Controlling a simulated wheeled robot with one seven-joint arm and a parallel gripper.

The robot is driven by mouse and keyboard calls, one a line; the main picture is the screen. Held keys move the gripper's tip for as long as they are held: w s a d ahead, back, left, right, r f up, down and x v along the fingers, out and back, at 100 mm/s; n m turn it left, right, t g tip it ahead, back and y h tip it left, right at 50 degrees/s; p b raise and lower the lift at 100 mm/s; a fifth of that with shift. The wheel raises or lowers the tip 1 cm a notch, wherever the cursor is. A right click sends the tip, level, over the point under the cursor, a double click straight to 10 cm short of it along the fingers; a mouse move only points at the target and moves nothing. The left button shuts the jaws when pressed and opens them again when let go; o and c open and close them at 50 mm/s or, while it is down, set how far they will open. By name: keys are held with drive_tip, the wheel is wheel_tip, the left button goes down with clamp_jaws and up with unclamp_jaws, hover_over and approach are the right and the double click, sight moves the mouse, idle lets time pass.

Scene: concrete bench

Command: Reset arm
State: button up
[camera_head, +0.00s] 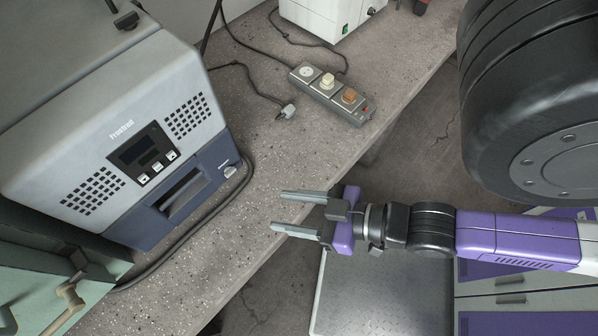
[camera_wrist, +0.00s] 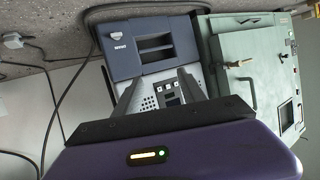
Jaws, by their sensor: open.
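My gripper (camera_head: 277,212) is open and empty. It hangs over the front edge of the concrete bench (camera_head: 225,225), with its fingers pointing left toward a grey and dark blue machine (camera_head: 120,150). The fingers are apart from the machine. In the wrist view my gripper's fingers (camera_wrist: 165,90) show in front of the same machine (camera_wrist: 150,45). Nothing is between the fingers.
A power strip (camera_head: 332,95) with plugs lies on the bench; a loose plug (camera_head: 288,111) lies beside it. A white box (camera_head: 325,15) stands at the back. A green cabinet (camera_wrist: 255,65) stands beside the machine. A black cable (camera_head: 190,228) runs along the machine's front.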

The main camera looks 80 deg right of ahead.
drive_tip(key=shift+n+t+y, duration=0.5)
drive_tip(key=shift+n+t, duration=0.1)
drive_tip(key=shift+n, duration=0.1)
drive_tip(key=r, duration=0.1)
drive_tip(key=s+a+r, duration=0.1)
drive_tip(key=r, duration=0.1)
drive_tip(key=s+r, duration=0.1)
drive_tip(key=r, duration=0.1)
drive_tip(key=shift+a+r, duration=0.1)
drive_tip(key=shift+a, duration=0.15)
